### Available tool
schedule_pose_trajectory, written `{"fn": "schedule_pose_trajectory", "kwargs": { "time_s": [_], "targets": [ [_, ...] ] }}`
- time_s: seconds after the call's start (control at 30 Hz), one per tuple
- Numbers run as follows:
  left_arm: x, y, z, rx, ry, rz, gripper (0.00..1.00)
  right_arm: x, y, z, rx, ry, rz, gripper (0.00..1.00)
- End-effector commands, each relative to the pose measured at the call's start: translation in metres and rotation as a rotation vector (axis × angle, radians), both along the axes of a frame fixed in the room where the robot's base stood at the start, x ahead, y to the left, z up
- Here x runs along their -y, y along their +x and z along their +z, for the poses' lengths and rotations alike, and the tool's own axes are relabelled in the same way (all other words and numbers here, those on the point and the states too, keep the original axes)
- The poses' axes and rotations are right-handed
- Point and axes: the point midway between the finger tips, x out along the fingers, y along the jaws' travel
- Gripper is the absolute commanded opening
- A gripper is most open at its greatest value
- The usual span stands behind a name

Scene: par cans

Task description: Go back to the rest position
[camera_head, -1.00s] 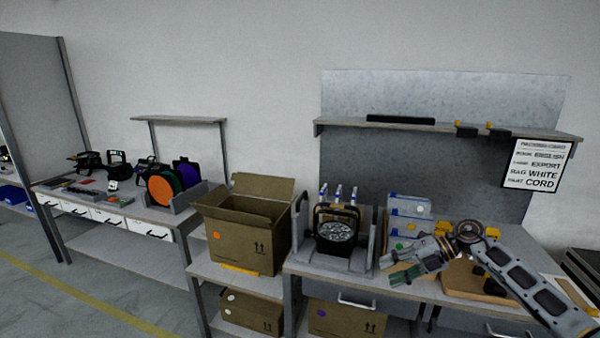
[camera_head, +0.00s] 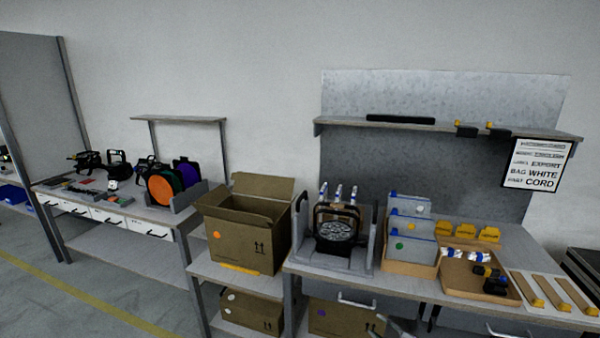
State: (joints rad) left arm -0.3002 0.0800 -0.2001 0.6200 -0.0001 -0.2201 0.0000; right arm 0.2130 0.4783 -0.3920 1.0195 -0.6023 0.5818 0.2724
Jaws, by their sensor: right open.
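My right gripper (camera_head: 400,328) shows only as a small grey part at the bottom edge, below the front of the right-hand bench; most of it is cut off by the frame. It is open, and no object shows in it. My left gripper is not in view. A black par can (camera_head: 334,230) stands upright in a grey cradle (camera_head: 300,264) on the bench, apart from the gripper.
An open cardboard box (camera_head: 238,240) stands left of the cradle. Blue-edged bags (camera_head: 410,228) stand in a holder to its right. A shallow tray (camera_head: 458,277) holds a black-and-yellow tool (camera_head: 494,283). A packing card (camera_head: 535,165) hangs at the right.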

Motion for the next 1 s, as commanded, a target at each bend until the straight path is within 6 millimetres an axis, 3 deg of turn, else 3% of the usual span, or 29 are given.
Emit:
{"fn": "schedule_pose_trajectory", "kwargs": {
  "time_s": [0.03,0.1,0.27,0.5,0.77,1.0],
  "targets": [
    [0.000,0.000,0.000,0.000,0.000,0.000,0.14,0.004,-0.010,-0.023,-0.042,0.014,-0.047,0.43],
    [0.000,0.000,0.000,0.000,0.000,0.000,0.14,0.009,-0.023,-0.050,-0.095,0.028,-0.108,0.43],
    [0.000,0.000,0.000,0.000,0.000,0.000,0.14,0.021,-0.058,-0.110,-0.218,0.047,-0.236,0.43],
    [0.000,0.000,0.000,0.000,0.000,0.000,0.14,0.032,-0.123,-0.191,-0.401,0.060,-0.401,0.43],
    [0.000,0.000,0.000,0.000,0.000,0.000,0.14,0.036,-0.208,-0.268,-0.606,0.059,-0.550,0.43],
    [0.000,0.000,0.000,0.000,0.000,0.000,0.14,0.031,-0.296,-0.324,-0.795,0.049,-0.666,0.43]
  ]
}}
